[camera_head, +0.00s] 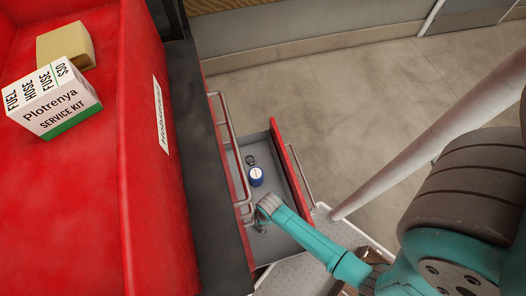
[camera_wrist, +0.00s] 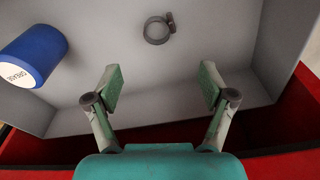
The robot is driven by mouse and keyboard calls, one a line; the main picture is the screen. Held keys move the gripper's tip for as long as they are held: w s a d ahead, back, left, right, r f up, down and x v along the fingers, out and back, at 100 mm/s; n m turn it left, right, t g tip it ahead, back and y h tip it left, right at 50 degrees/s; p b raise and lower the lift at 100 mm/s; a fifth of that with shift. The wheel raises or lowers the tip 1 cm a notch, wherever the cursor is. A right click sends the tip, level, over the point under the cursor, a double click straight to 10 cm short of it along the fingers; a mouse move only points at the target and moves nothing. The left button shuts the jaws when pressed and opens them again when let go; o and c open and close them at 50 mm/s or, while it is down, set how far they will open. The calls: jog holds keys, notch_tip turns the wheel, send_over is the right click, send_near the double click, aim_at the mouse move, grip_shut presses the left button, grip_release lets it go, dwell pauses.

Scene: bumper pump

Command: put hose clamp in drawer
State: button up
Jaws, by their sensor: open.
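The hose clamp (camera_wrist: 157,30) is a small dark grey ring with a screw housing. It lies on the floor of the open grey drawer, and it also shows in the head view (camera_head: 251,160). The drawer (camera_head: 285,243) has a red front and is pulled out from the red cabinet. My gripper (camera_wrist: 156,88) is open and empty, with its two fingers spread over the drawer, apart from the clamp.
A blue can marked GREASE (camera_wrist: 36,52) lies in the drawer near the clamp; it is also in the head view (camera_head: 256,177). A white service kit box (camera_head: 55,100) and a tan block (camera_head: 66,44) sit on the red cabinet top. Grey handles (camera_head: 300,175) stick out from the drawer fronts.

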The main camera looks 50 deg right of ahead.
jog(key=shift+r, duration=0.2)
jog(key=s+r+m+t, duration=0.2)
jog(key=s+r+t, duration=0.2)
jog(key=r, duration=1)
jog(key=s+r+m+t, duration=0.3)
jog(key=s+r+t, duration=0.1)
jog(key=r, duration=1.1)
jog(key=s+r+m+t+h, duration=0.1)
jog(key=s+r+m+t, duration=0.2)
jog(key=r, duration=1.2)
jog(key=s+t, duration=0.1)
jog(key=t, duration=0.2)
jog(key=shift+d, duration=0.15)
